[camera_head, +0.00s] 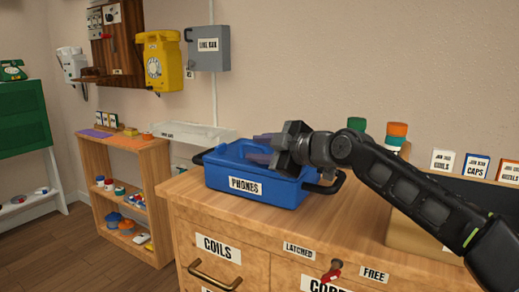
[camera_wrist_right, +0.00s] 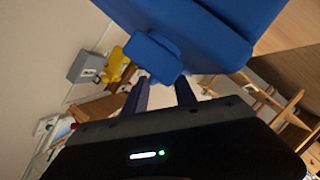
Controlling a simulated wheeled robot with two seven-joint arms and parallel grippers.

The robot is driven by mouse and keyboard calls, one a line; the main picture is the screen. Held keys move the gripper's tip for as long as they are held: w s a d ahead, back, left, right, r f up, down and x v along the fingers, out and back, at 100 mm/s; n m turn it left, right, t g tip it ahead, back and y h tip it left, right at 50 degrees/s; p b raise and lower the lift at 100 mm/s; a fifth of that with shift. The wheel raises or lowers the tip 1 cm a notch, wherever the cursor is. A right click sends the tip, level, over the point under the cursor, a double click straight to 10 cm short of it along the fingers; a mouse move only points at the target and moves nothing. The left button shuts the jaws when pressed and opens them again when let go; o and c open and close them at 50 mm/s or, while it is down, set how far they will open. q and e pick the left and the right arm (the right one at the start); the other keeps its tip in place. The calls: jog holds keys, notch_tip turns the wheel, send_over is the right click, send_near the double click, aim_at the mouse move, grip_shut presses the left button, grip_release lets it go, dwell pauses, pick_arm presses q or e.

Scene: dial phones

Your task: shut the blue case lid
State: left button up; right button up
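The blue case (camera_head: 250,190), labelled PHONES, stands on top of the wooden cabinet with black handles at its sides. Its upper part (camera_head: 228,155) is partly hidden by my right gripper (camera_head: 262,148), so I cannot tell whether the lid is fully down. The right gripper is at the top of the case, its two dark fingers pointing left and apart. In the right wrist view, a large blue panel of the case (camera_wrist_right: 205,25) fills the top, and a blue tab (camera_wrist_right: 152,58) lies at the fingertips (camera_wrist_right: 161,88). The gap between the fingers looks empty. My left gripper is not in view.
The wooden cabinet top (camera_head: 345,225) is bare in front of the case. Bottles with green and orange caps (camera_head: 396,130) and small labelled boxes (camera_head: 475,165) stand at the right. A low shelf (camera_head: 125,190) stands left; a yellow phone (camera_head: 160,62) hangs on the wall.

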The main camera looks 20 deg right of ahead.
jog(key=shift+s+d, duration=0.1)
jog(key=shift+b+v, duration=0.4)
jog(key=shift+v, duration=0.5)
jog(key=b+v, duration=0.1)
jog(key=v, duration=0.3)
jog(key=shift+v, duration=0.9)
